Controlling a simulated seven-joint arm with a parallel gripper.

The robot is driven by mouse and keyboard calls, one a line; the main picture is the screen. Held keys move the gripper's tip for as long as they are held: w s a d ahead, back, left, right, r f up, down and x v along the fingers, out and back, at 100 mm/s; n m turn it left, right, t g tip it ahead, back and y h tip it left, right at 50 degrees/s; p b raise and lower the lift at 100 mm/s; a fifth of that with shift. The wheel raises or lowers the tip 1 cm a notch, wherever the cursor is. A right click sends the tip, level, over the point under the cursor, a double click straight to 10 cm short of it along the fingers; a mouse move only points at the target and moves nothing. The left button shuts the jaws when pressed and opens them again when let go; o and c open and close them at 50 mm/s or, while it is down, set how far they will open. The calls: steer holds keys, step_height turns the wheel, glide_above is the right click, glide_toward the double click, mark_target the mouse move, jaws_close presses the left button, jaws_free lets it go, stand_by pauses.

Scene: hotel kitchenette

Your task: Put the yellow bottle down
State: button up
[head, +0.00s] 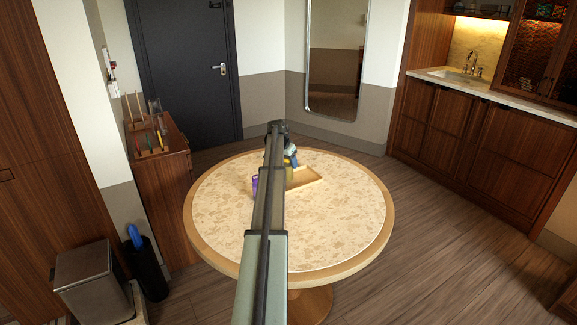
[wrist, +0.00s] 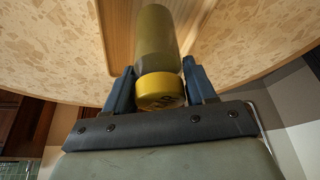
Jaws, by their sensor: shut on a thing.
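The yellow bottle (wrist: 157,42) has a dull olive-yellow body and a brighter yellow cap. My gripper (wrist: 160,85) is shut on it, with a blue finger on each side near the cap. In the wrist view the bottle reaches away from the fingers towards the table. In the head view the bottle (head: 289,173) shows only in part beside my arm, below the blue fingers of my gripper (head: 291,156). It is over or at the left part of a shallow wooden tray (head: 309,178). I cannot tell whether its base touches anything.
The tray lies on a round table (head: 340,220) with a pale speckled top. A purple item (head: 255,184) stands left of my arm, partly hidden. The front and right of the tabletop are clear. A wooden cabinet (head: 160,190) stands to the left.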

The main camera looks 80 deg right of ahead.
steer(key=shift+f, duration=0.8)
steer(key=shift+f, duration=0.15)
steer(key=o, duration=1.2)
steer(key=shift+c, duration=0.2)
steer(key=v, duration=1.2)
